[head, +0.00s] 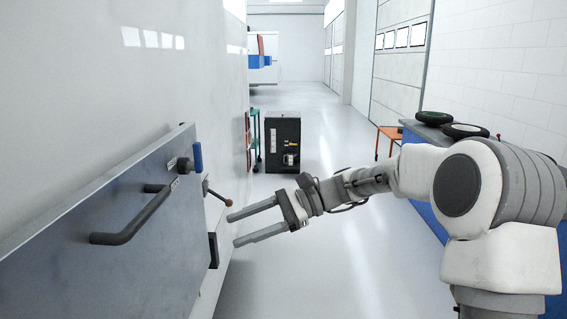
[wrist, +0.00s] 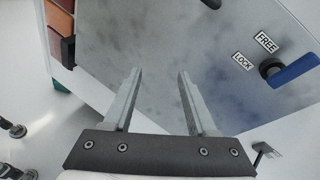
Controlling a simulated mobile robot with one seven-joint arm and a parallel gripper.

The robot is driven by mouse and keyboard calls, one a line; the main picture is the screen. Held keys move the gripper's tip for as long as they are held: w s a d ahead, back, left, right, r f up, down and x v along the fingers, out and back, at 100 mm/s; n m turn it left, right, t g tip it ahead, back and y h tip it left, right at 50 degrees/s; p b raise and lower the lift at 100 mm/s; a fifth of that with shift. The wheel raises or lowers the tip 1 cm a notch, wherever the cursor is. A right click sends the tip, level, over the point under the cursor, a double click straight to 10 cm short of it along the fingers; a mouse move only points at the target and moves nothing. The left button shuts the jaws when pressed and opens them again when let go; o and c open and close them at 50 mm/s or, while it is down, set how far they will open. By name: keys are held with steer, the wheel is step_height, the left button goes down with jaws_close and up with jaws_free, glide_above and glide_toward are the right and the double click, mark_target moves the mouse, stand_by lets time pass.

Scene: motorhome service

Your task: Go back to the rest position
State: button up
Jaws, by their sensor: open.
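My gripper (head: 232,229) is open and empty, its two fingers pointing left towards the grey panel (head: 70,235) on the left wall. A gap shows between the fingertips and the panel's edge. In the wrist view the open fingers (wrist: 158,80) have only the grey panel surface (wrist: 150,40) behind them. The panel carries a dark bar handle (head: 130,222) and a blue-handled lever (head: 197,157). In the wrist view the blue lever (wrist: 292,70) sits beside labels reading FREE and LOCK, to the right of the fingers.
A lever with a brown knob (head: 218,196) sticks out beyond the panel edge. A black cabinet (head: 283,143) stands on the floor ahead, beside a green cart (head: 256,135). A blue bench (head: 427,215) with black wheels is at the right. The floor (head: 330,140) between is clear.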

steer(key=s+d+r+n+t+h+p, duration=0.1)
steer(key=s+d+n+t+h+p, duration=0.2)
steer(key=s+d+h, duration=0.4)
steer(key=s+d+r+n+t+h+p, duration=0.2)
steer(key=s+d+n+t+h, duration=0.4)
steer(key=s+d, duration=0.8)
steer(key=shift+s+d+r+n+h+p, duration=0.25)
steer(key=shift+s+n+h+p, duration=0.45)
steer(key=shift+s, duration=0.45)
